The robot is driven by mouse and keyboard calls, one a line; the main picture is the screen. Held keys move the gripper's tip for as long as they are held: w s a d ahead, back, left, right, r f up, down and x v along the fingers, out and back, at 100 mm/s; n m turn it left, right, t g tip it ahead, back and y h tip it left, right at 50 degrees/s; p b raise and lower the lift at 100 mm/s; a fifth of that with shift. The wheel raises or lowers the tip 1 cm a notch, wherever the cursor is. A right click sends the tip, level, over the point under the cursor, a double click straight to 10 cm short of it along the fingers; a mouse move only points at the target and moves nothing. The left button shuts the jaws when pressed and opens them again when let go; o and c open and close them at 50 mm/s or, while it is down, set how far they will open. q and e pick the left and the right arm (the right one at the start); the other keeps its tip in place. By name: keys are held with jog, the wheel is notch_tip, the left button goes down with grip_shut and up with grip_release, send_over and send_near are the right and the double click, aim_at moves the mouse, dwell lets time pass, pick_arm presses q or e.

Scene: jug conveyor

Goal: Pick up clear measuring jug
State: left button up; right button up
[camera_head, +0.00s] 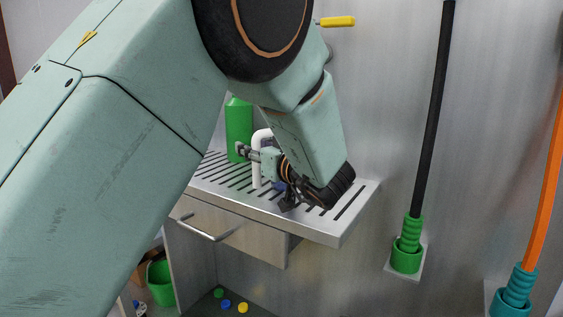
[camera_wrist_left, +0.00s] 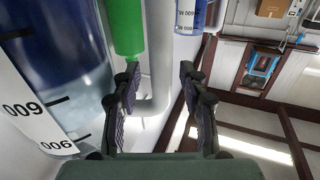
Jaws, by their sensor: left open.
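A blue, see-through cylinder (camera_wrist_left: 72,70) with a white scale strip marked 009 and 006 fills the left of the left wrist view. It may be the measuring jug, but I cannot be sure. My left gripper (camera_head: 288,197) is over the slotted metal shelf in the head view. In the left wrist view its two dark fingers (camera_wrist_left: 160,78) are apart, with a white curved tube (camera_wrist_left: 160,45) showing between and beyond them. In the head view my left arm and gripper hide much of the shelf, and no jug shows clearly there. My right gripper is not in view.
A green bottle (camera_head: 238,122) stands on the shelf (camera_head: 330,227) beside the white tube. A drawer handle (camera_head: 207,233) sticks out below. A black pipe (camera_head: 432,120) and an orange pipe (camera_head: 549,170) run along the wall at right. A second labelled container (camera_wrist_left: 187,15) shows in the wrist view.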

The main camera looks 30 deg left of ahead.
pick_arm(q)
jog(key=shift+s+d+r, duration=0.35)
jog(key=shift+c, duration=1.9)
jog(key=shift+w+a+f, duration=0.2)
jog(key=shift+c, duration=2.3)
jog(key=shift+s+d+r, duration=0.1)
jog(key=shift+d, duration=0.05)
grip_shut()
jog(key=shift+r, duration=0.1)
